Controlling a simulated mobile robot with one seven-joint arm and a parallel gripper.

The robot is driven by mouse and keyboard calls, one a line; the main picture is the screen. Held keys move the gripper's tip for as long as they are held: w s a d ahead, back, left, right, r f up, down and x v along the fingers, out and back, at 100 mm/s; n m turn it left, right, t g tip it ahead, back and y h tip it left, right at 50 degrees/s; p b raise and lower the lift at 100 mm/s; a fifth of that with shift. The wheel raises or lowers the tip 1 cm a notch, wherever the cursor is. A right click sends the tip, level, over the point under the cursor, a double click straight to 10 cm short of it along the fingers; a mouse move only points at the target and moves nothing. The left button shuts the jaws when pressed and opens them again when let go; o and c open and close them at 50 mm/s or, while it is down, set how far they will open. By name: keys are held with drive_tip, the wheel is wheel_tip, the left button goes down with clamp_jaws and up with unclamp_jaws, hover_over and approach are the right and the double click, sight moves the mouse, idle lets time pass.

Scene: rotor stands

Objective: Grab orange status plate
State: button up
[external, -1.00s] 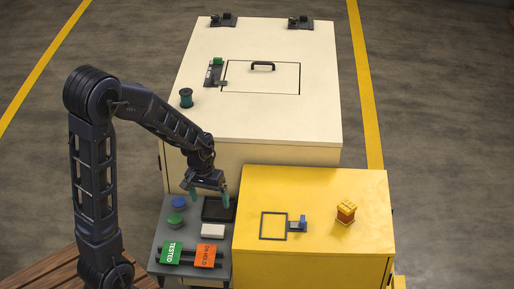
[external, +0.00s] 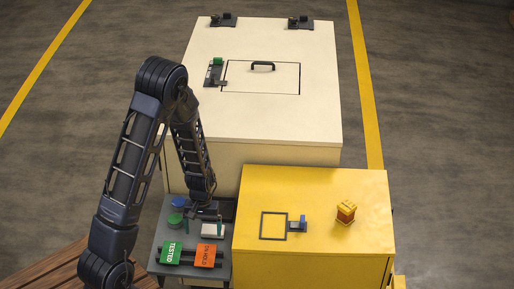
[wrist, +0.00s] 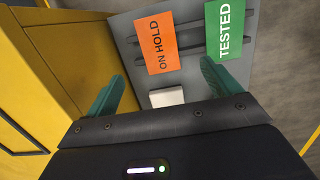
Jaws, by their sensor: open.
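The orange status plate (external: 205,255), marked ON HOLD, rests on the dark rail of the grey side tray (external: 157,240), right of the green TESTED plate (external: 171,253). In the wrist view the orange plate (wrist: 157,42) lies ahead of the jaws, with the green plate (wrist: 229,27) to its right. My gripper (external: 203,222) is above the tray, behind the plates, near the white block (external: 213,231). Its teal fingers (wrist: 162,90) are spread apart, with nothing between them, and the orange plate is clear of both.
The yellow cabinet (external: 340,215) stands close to the tray's right side, higher than it, with an amber-and-yellow part (external: 346,211) and a blue piece (external: 302,223) on top. Blue (external: 179,202) and green (external: 175,218) round pieces sit at the tray's left. The cream cabinet (external: 270,120) stands behind.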

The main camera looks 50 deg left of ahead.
sight(206, 255)
drive_tip(key=shift+s+d+f, duration=0.1)
drive_tip(key=shift+d+f, duration=0.05)
drive_tip(key=shift+f, duration=1.5)
drive_tip(key=shift+s+d+f, duration=0.1)
drive_tip(key=shift+d+f, duration=0.05)
drive_tip(key=shift+f, duration=1.5)
drive_tip(key=shift+s+d+f, duration=0.1)
drive_tip(key=shift+d+f, duration=0.05)
drive_tip(key=shift+f, duration=1.5)
drive_tip(key=c, duration=1.1)
drive_tip(key=shift+r, duration=0.1)
